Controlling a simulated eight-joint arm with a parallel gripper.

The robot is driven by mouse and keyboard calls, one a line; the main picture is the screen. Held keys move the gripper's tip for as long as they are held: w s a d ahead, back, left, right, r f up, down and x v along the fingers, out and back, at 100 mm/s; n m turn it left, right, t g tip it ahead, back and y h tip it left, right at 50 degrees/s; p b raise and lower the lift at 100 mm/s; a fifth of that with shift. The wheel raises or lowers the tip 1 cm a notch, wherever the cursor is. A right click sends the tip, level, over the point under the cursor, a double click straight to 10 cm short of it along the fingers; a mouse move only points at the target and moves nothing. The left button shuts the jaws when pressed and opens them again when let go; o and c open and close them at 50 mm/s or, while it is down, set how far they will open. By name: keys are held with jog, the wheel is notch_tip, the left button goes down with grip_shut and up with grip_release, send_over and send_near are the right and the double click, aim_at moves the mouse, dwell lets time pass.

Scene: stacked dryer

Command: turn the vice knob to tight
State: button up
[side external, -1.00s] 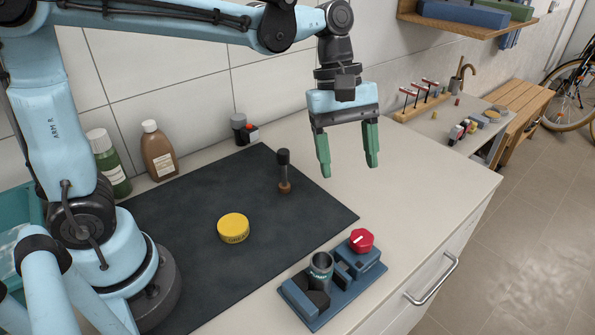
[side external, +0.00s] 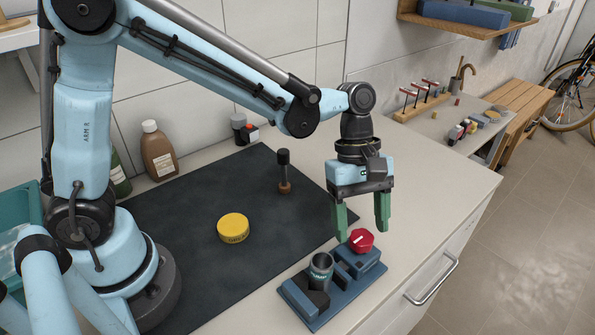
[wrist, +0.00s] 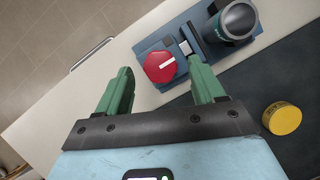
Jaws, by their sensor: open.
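The red vice knob (side external: 361,240) with a white pointer line sits on the right end of the blue vice (side external: 342,292), near the counter's front edge. The wrist view shows the red knob (wrist: 160,67) between and beyond my fingertips, its white line pointing to the upper right. A dark grey cylinder (side external: 320,270) stands in the vice; it also shows in the wrist view (wrist: 236,22). My gripper (side external: 363,234) points down above the knob, its green fingers apart and empty. I cannot tell the exact height gap.
A yellow round tin (side external: 233,228) lies on the dark mat (side external: 190,225), and a dark-headed tool (side external: 284,172) stands near its back edge. A brown bottle (side external: 158,151) is by the wall. The counter right of the vice is clear.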

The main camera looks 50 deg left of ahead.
jog(key=shift+x, duration=0.8)
jog(key=c, duration=1)
